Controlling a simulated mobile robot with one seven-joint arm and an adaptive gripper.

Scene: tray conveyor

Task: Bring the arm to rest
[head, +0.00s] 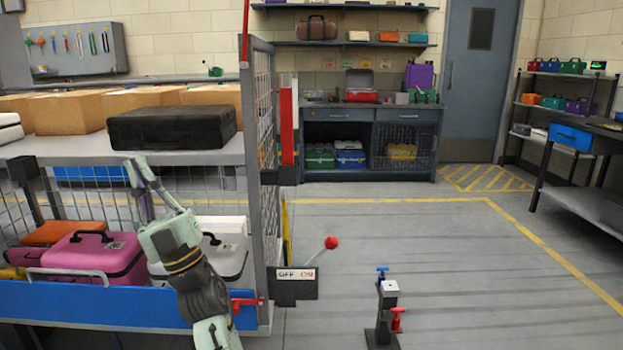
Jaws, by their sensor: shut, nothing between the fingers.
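My arm rises from the bottom of the head view, left of centre, and leans up and to the left. My gripper (138,165) is at its upper end, shut and empty. It shows in front of the cage shelf (60,149), below and near the black case (172,127) lying on that shelf. I cannot tell how far the fingers are from the shelf edge or the wire mesh.
Below the shelf, a pink case (95,257) and a white case (222,248) sit behind a blue front rail (110,305). A lever box with a red knob (332,243) stands right of the cage. A small post (386,310) stands on otherwise open floor to the right.

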